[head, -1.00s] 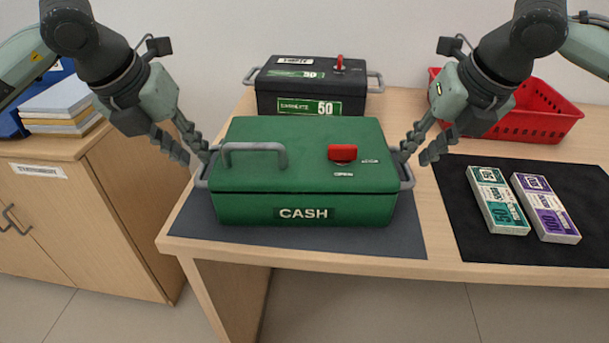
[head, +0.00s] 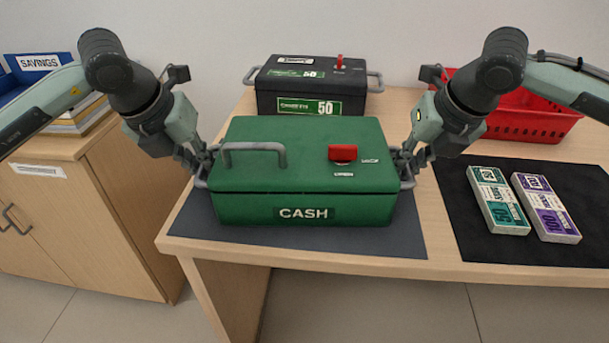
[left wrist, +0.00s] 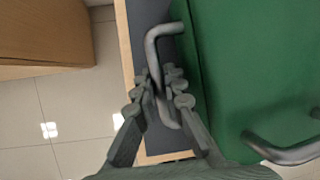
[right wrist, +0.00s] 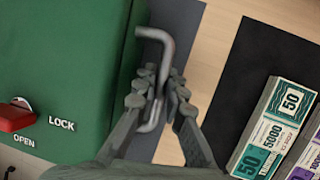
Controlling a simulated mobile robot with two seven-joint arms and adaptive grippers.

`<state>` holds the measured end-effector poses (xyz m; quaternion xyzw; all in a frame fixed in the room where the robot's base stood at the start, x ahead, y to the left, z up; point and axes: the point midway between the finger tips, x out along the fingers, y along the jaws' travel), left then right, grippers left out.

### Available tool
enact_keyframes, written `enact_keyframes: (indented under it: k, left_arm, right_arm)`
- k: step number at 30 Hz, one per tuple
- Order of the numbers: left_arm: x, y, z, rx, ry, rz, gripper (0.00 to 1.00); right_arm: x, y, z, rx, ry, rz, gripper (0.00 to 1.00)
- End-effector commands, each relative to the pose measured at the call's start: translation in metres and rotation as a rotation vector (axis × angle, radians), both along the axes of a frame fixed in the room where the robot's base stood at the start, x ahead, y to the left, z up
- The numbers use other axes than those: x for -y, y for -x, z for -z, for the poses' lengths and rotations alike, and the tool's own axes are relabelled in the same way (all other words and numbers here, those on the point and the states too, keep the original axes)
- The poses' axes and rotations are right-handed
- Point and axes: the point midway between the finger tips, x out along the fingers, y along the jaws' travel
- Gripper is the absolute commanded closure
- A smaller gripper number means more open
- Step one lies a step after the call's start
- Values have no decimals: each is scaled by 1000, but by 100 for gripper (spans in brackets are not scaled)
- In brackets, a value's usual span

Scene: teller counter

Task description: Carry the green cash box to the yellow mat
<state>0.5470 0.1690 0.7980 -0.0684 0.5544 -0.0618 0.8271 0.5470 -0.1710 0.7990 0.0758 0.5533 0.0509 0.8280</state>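The green cash box (head: 300,160) stands level on a dark grey mat at the front of the counter, lid down. It has a bar handle on the lid, a red knob (head: 343,152) and a grey handle at each end. My left gripper (head: 203,165) is shut on the left end handle (left wrist: 158,50). My right gripper (head: 405,163) is shut on the right end handle (right wrist: 160,45). Both wrist views show a handle between the fingers. No yellow mat is in view.
A black box (head: 312,90) stands close behind the green one. A red basket (head: 530,115) is at the back right. Two note bundles (head: 497,200) (head: 545,207) lie on a black mat (head: 470,240). A wooden cabinet (head: 90,210) stands left, with a gap between it and the counter.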

Motion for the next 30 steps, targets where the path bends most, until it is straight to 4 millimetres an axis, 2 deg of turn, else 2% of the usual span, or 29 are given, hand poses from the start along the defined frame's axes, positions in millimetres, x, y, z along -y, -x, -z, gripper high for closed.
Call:
enact_keyframes:
  k: [19,30]
  left_arm:
    - [0,-1,-6,5,1,-1,100]
    - [0,-1,-36,5,1,-1,100]
  right_arm:
    - [0,-1,-5,5,-1,1,100]
    - [0,-1,-36,4,-1,0,100]
